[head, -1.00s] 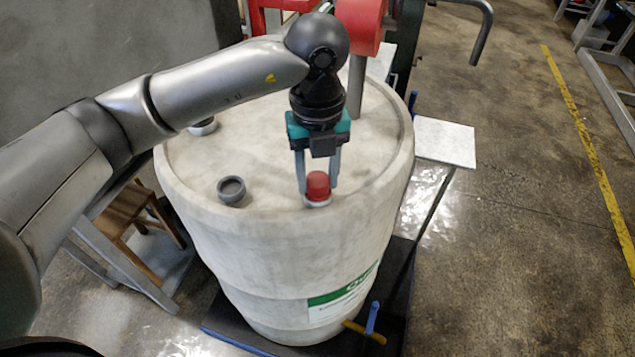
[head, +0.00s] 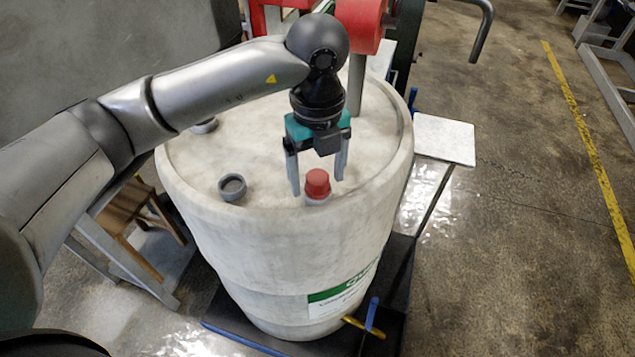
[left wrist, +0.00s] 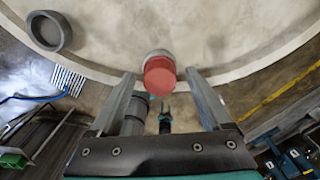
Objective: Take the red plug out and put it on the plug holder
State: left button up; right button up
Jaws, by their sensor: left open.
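The red plug (head: 317,183) sits in a light collar near the front edge of the white barrel's top (head: 265,140). It also shows in the left wrist view (left wrist: 160,76), just beyond and between the fingertips. My left gripper (head: 317,188) points down over the plug, open, with one finger on each side and a gap to the plug. In the left wrist view the left gripper (left wrist: 164,76) holds nothing. The plug holder may be the small white plate (head: 444,139) right of the barrel; I cannot tell for certain.
A grey round cap or opening (head: 232,187) is on the barrel top, left of the plug. A red machine part (head: 360,25) with a metal post stands behind my left gripper. The floor right of the white plate is clear up to the yellow line (head: 590,150).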

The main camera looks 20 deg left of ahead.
pick_arm(q)
jog(key=shift+c, duration=0.2)
jog(key=shift+f+m+b, duration=0.15)
jog(key=shift+m+b, duration=0.6)
jog(key=shift+m, duration=0.45)
jog(key=m+b, duration=0.1)
jog(key=m, duration=0.1)
jog(key=shift+m, duration=0.4)
jog(key=m+b, duration=0.2)
jog(key=m, duration=0.1)
jog(key=shift+m, duration=0.4)
jog(key=shift+m+b, duration=0.4)
jog(key=shift+m, duration=0.3)
jog(key=m+b, duration=0.2)
jog(key=m, duration=0.2)
jog(key=shift+m+b, duration=0.3)
jog(key=shift+m, duration=0.4)
